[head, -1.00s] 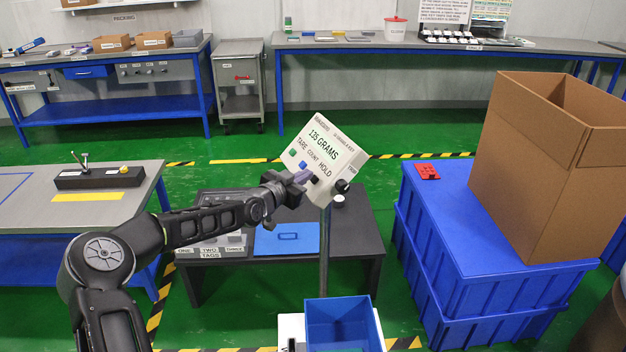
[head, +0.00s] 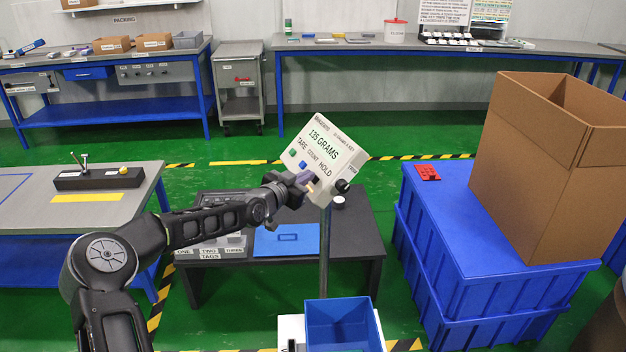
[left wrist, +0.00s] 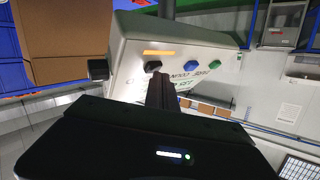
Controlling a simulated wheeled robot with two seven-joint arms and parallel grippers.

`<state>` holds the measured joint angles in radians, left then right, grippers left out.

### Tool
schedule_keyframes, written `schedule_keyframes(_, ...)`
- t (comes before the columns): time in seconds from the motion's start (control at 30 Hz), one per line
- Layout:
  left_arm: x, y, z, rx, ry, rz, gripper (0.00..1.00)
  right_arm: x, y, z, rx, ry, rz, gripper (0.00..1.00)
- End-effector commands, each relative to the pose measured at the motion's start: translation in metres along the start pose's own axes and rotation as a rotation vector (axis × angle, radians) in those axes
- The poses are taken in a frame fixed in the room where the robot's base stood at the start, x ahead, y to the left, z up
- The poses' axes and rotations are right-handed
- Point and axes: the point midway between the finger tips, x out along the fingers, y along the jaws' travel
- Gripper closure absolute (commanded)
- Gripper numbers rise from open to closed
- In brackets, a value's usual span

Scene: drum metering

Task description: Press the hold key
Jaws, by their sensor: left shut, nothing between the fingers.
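The white scale head (head: 325,158) stands tilted on a post; its display reads "135 GRAMS", with the labels TARE, COUNT and HOLD. The black hold key (left wrist: 152,66) shows in the left wrist view, beside the blue count key (left wrist: 190,65) and the green tare key (left wrist: 223,57). My left gripper (head: 306,179) is shut and empty, its fingertips at the hold key. I cannot tell whether they touch it. An orange bar (left wrist: 158,52) shows near the hold key. My right gripper is not in view.
A black knob (head: 342,186) sits at the panel's right corner. Blue crates (head: 460,240) with a cardboard box (head: 530,180) stand at right.

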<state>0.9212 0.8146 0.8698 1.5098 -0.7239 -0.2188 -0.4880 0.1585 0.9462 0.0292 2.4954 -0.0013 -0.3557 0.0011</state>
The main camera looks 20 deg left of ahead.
Motion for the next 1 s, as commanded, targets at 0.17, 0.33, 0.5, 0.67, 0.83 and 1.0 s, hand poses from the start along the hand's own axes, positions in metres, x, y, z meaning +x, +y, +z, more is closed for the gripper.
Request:
schedule_keyframes(0.17,0.000,0.000,0.001,-0.001,-0.001,0.001,1.00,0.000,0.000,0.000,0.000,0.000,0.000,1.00)
schedule_keyframes(0.33,-0.004,-0.003,-0.003,0.000,-0.001,0.000,1.00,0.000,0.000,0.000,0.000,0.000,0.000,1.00)
schedule_keyframes(0.5,-0.010,-0.007,-0.006,-0.001,-0.001,0.001,1.00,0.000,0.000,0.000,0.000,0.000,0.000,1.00)
schedule_keyframes(0.67,-0.011,-0.007,-0.008,-0.001,-0.001,0.002,1.00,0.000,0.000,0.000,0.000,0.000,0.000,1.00)
schedule_keyframes(0.83,-0.011,-0.007,-0.008,-0.001,0.000,0.001,1.00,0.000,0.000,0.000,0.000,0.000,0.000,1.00)
schedule_keyframes(1.0,-0.014,-0.011,-0.011,-0.001,-0.001,-0.001,1.00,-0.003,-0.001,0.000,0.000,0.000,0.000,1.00)
